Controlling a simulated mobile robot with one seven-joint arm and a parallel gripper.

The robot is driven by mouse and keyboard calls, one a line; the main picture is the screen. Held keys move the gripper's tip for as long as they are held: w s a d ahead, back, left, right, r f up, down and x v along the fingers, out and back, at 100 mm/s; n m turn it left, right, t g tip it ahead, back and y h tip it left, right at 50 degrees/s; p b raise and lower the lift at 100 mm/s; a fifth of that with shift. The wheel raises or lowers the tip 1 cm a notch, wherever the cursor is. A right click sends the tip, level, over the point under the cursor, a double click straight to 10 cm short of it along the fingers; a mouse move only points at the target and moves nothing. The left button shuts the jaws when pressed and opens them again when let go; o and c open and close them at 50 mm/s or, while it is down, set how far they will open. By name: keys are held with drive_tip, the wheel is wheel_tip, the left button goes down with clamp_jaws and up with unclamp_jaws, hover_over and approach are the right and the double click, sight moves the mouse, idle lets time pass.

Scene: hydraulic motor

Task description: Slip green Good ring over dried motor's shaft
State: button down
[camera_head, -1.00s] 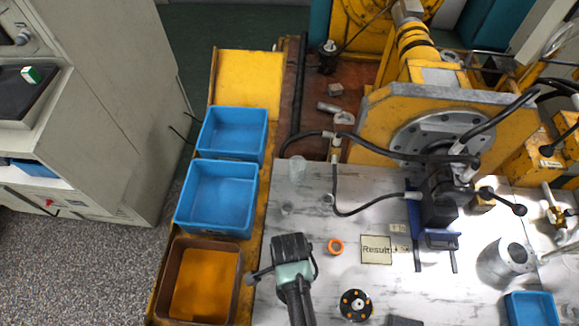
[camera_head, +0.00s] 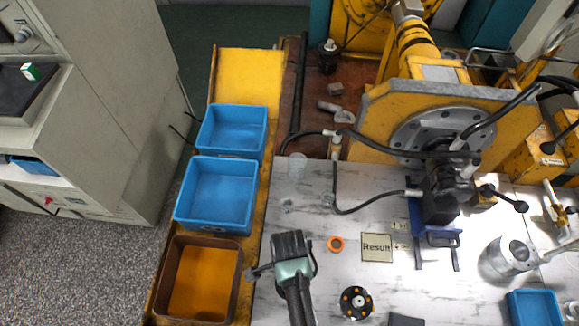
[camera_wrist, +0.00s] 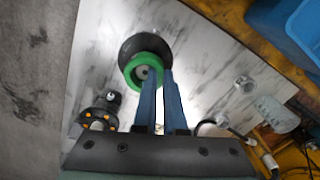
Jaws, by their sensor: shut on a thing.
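My gripper (camera_wrist: 160,74) shows in the wrist view with two blue fingers shut on the wall of the green ring (camera_wrist: 133,71), one finger inside it and one outside. A dark round body (camera_wrist: 133,45), apparently the motor, lies behind the ring. A small grey round end, apparently its shaft (camera_wrist: 147,72), shows inside the ring opening. I cannot tell whether the ring is around the shaft or just in front of it. In the head view my wrist (camera_head: 291,262) is above the table's left part, hiding the ring and that body.
An orange ring (camera_head: 336,244), a Result plate (camera_head: 377,247) and a black disc with orange dots (camera_head: 356,303) lie right of my wrist. Blue bins (camera_head: 215,195) and a brown tray (camera_head: 163,280) line the left. A blue stand with a black unit (camera_head: 440,207) is at right.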

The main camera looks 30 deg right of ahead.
drive_tip(key=c, duration=0.9)
unclamp_jaws()
drive_tip(key=shift+s+a+f, duration=0.1)
drive_tip(key=shift+s+f, duration=0.2)
drive_tip(key=shift+f, duration=0.2)
drive_tip(key=shift+s+a+f, duration=0.1)
drive_tip(key=shift+s+f, duration=0.15)
drive_tip(key=shift+f, duration=0.2)
drive_tip(key=shift+r, duration=0.15)
drive_tip(key=r+p, duration=0.6)
drive_tip(key=shift+w+d+r+p, duration=0.1)
drive_tip(key=shift+w+p, duration=0.2)
drive_tip(key=shift+p, duration=0.05)
drive_tip(key=shift+r, duration=0.1)
wheel_tip(320, 180, up, 13)
drive_tip(key=shift+f+b, duration=0.1)
drive_tip(key=shift+b, duration=0.45)
